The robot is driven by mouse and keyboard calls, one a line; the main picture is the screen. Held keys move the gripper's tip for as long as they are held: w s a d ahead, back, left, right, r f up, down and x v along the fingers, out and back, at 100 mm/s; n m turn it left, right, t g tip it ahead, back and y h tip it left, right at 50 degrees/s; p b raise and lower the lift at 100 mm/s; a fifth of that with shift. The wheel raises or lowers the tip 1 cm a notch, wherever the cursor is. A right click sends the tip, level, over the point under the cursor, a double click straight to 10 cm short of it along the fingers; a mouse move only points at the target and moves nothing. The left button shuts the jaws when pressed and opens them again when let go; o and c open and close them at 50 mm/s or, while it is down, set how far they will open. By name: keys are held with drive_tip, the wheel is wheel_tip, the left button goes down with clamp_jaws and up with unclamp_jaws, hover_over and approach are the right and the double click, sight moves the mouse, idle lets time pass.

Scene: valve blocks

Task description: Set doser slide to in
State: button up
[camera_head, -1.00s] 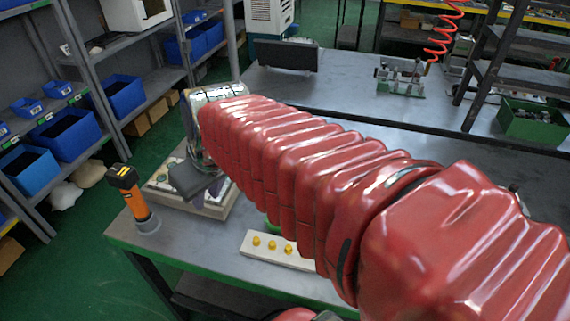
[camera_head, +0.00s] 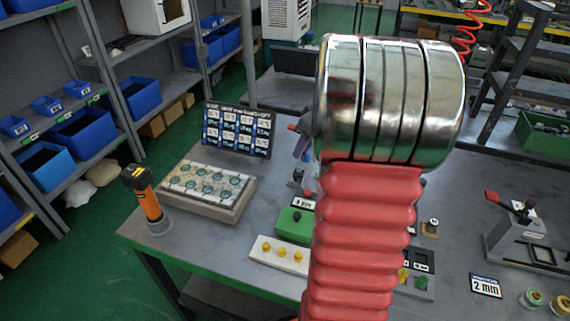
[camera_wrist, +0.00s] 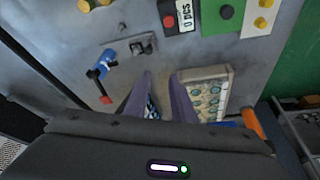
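I cannot tell for sure which part is the doser slide. A small grey fitting with a dark knob (camera_wrist: 144,46) lies ahead of my fingers in the wrist view. Beside it is a blue valve (camera_wrist: 104,64) with a black lever and red tip. My gripper (camera_wrist: 162,78) has its two purple fingers apart, with nothing between them, and points at the bench. No finger clearly touches anything. In the head view my arm hides most of the gripper and the bench behind it.
A green block with a black knob (camera_head: 295,222) and a white strip with yellow buttons (camera_head: 279,255) stand near the front edge. A tray of round pieces (camera_head: 206,186), a picture board (camera_head: 238,131) and an orange tool (camera_head: 146,197) are left. Bare bench lies between them.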

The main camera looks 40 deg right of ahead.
sight(296, 174)
drive_tip(key=d, duration=0.1)
drive_tip(key=d+f, duration=0.1)
drive_tip(key=s+d, duration=0.1)
drive_tip(key=shift+d+f, duration=0.2)
drive_tip(key=shift+w+f, duration=0.1)
drive_tip(key=x, duration=1.3)
drive_tip(key=shift+w+f, duration=0.15)
drive_tip(key=shift+f, duration=0.15)
drive_tip(key=shift+c, duration=0.5)
clamp_jaws()
